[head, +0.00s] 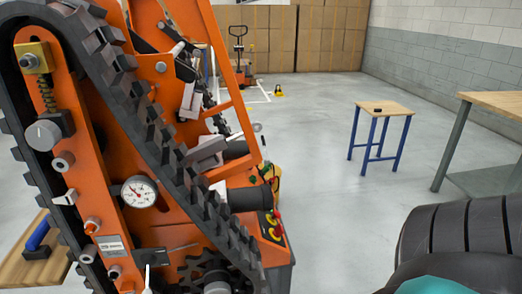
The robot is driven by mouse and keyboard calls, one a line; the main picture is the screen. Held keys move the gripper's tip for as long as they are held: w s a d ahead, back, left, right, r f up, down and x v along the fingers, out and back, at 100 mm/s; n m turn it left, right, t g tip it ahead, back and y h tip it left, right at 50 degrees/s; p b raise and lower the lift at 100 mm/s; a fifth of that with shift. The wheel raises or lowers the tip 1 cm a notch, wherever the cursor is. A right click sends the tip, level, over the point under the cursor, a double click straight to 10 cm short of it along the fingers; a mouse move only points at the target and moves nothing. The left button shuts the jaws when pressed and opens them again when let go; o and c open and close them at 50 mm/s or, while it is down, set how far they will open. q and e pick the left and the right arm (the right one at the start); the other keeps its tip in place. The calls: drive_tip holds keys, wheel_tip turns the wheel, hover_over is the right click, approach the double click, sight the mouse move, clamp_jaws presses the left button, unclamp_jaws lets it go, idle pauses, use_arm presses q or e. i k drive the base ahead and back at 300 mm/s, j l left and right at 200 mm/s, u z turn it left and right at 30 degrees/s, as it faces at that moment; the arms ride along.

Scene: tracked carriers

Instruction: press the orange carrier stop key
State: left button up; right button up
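The orange carrier (190,235) fills the left of the head view, with its black toothed track (130,95) slanting across it. At its lower right end is a small panel with red and yellow round parts (272,228). Another yellow part (273,178) with small red and green details sits just above. These are too small to tell which one is the stop key or whether it is pressed. A round white gauge (139,192) and a grey knob (43,134) are on the near side. Neither of my grippers shows.
A large black ribbed shape (455,232) with a teal part (433,286) fills the lower right corner. A small blue-legged table (384,108) and a larger wooden-topped table (497,102) stand at right. Grey floor (330,190) lies clear between.

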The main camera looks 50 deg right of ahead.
sight(276, 214)
drive_tip(key=k+l, duration=0.1)
drive_tip(key=l, duration=0.2)
drive_tip(key=k+l+z, duration=0.1)
drive_tip(key=l, duration=0.15)
drive_tip(key=k+l, duration=0.1)
drive_tip(key=l, duration=0.2)
drive_tip(key=l+z, duration=0.2)
drive_tip(key=l, duration=1.65)
drive_tip(key=i+l, duration=0.1)
drive_tip(key=l, duration=0.15)
drive_tip(key=i+j+u, duration=0.1)
drive_tip(key=u, duration=0.2)
drive_tip(key=i+j+u, duration=0.1)
drive_tip(key=u, duration=0.2)
drive_tip(key=i+l, duration=0.05)
drive_tip(key=i, duration=0.05)
